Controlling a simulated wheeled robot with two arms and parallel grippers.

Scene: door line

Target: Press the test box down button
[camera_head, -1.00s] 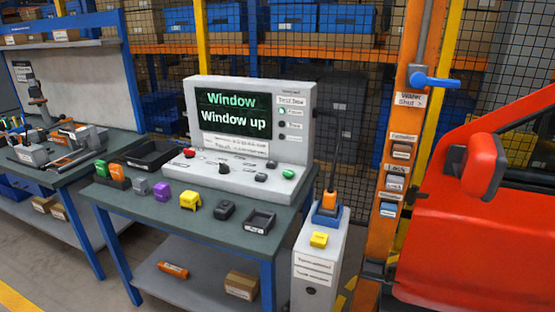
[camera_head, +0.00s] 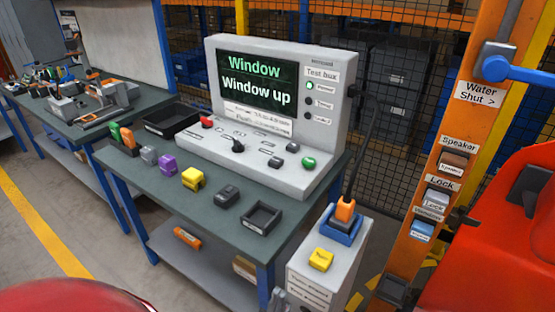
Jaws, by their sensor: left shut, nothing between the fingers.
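The test box (camera_head: 272,110) is a light grey console on the green-topped table. Its screen (camera_head: 256,82) reads "Window" and "Window up". On its sloped panel are a red button (camera_head: 206,123), a black knob (camera_head: 237,146), two dark buttons, one farther back (camera_head: 292,147) and one nearer (camera_head: 275,162), and a green button (camera_head: 309,162). The small labels are too blurred to tell which is the down button. My right gripper is not in view.
Several coloured parts and a black tray (camera_head: 261,217) line the table's (camera_head: 226,184) front edge. A grey pedestal (camera_head: 318,265) stands right of it. An orange post (camera_head: 455,150) and red door (camera_head: 505,230) are farther right. Floor is clear at left.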

